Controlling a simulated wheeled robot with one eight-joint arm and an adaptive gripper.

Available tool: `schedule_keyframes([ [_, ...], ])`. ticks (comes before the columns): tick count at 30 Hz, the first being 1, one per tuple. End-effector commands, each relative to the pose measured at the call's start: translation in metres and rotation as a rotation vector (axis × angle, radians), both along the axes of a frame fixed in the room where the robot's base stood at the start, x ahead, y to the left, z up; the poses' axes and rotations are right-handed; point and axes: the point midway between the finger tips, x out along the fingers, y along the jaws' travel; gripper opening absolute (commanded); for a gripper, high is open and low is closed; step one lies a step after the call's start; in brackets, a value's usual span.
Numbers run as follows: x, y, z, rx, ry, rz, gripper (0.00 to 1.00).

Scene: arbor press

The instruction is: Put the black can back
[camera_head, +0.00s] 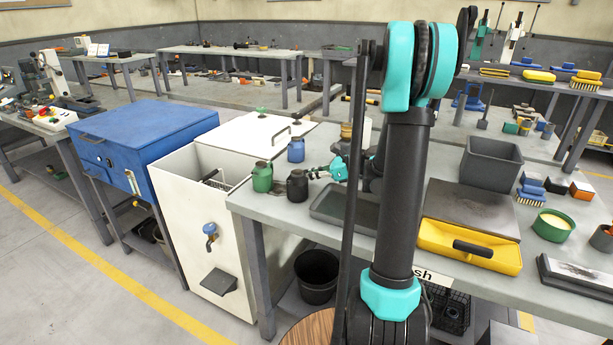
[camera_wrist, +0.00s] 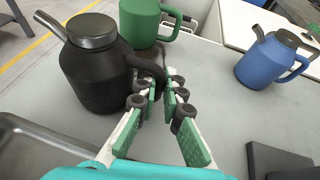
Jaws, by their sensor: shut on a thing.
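The black can (camera_head: 297,186) stands upright near the left end of the grey workbench (camera_head: 262,207). The wrist view shows it large, a black can (camera_wrist: 95,72) with a grey lid, a spout pointing up left and a handle on the right. My gripper (camera_wrist: 160,92) reaches that handle from the near side, its fingers closed in on it. In the head view my gripper (camera_head: 318,173) is just right of the can. The can's base appears to rest on the bench.
A green can (camera_head: 262,177) stands just left of the black can and a blue can (camera_head: 296,150) behind it. A shallow grey tray (camera_head: 325,212) lies in front. A white cabinet (camera_head: 190,215) borders the bench's left end. A dark flat block (camera_wrist: 275,160) lies at right.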

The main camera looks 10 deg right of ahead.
Motion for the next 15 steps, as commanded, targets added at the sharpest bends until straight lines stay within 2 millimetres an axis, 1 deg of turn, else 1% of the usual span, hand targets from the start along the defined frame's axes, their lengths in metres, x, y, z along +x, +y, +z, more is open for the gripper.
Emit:
schedule_keyframes([
  [2, 0.0000, 0.0000, -0.0022, 0.000, 0.000, 0.000, 0.00],
  [3, 0.0000, 0.0000, -0.0021, 0.000, 0.000, 0.000, 0.11],
  [7, 0.0000, 0.0000, -0.0019, 0.000, 0.000, 0.000, 0.27],
  [8, 0.0000, 0.0000, -0.0018, 0.000, 0.000, 0.000, 0.29],
  [15, 0.0000, 0.0000, -0.0016, 0.000, 0.000, 0.000, 0.29],
])
